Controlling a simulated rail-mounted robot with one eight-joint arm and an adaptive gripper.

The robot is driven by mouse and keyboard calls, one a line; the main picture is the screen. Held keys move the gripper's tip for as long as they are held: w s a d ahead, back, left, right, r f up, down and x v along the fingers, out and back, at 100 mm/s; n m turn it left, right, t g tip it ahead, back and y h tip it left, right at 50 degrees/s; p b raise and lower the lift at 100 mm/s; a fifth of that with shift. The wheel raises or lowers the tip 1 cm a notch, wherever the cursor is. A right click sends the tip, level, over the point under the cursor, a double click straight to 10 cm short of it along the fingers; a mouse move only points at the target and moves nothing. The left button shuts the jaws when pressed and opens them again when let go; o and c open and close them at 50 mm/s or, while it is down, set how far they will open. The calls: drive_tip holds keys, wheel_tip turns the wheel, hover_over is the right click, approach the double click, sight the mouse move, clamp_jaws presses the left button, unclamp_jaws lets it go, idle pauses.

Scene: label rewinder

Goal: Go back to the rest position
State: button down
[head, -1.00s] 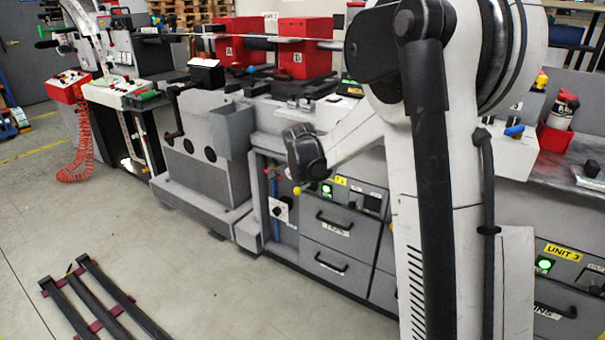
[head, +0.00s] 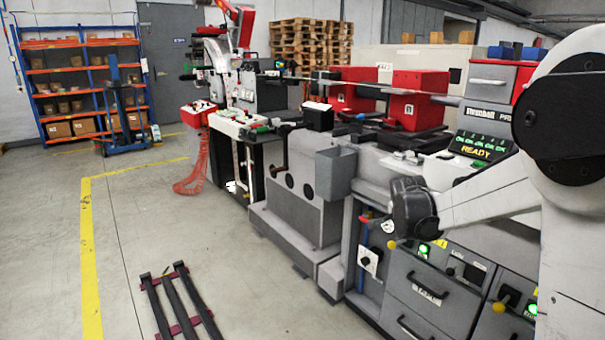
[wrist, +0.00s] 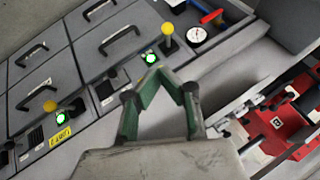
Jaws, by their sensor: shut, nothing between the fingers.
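My gripper (wrist: 160,76) shows in the wrist view with its green-lined fingers meeting at the tips. It is shut and empty, hanging over the front of the label rewinder machine. In the head view my white arm comes in from the right and ends in a dark joint in front of the machine (head: 300,205). The gripper's fingers cannot be made out in the head view. In the wrist view grey drawers (wrist: 108,35) with black handles lie at the upper left, and yellow-knobbed levers (wrist: 167,29) stand near green lit buttons (wrist: 150,58).
Red blocks (head: 420,97) sit on top of the machine, and a screen reading READY (head: 480,147) stands near my arm. A dark slatted rack (head: 178,300) lies on the floor. Open floor (head: 240,270) stretches left of the machine. Shelves (head: 80,80) and pallets (head: 310,45) stand at the back.

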drive_tip(key=s+a+r+n+y+p, duration=0.1)
drive_tip(key=s+a+r+n, duration=0.4)
drive_tip(key=s+r, duration=0.5)
drive_tip(key=s+a+n+p, duration=0.1)
drive_tip(key=s+a+n, duration=0.2)
drive_tip(key=s, duration=0.7)
drive_tip(key=s+a+n+y+p, duration=0.1)
drive_tip(key=s+a+n, duration=0.2)
drive_tip(key=s, duration=0.6)
drive_tip(key=s+a+n+y+p, duration=0.1)
drive_tip(key=s+a, duration=0.3)
drive_tip(key=s, duration=0.6)
drive_tip(key=shift+s+a+r+n, duration=0.2)
drive_tip(key=shift+s+n, duration=0.1)
drive_tip(key=shift+n, duration=0.6)
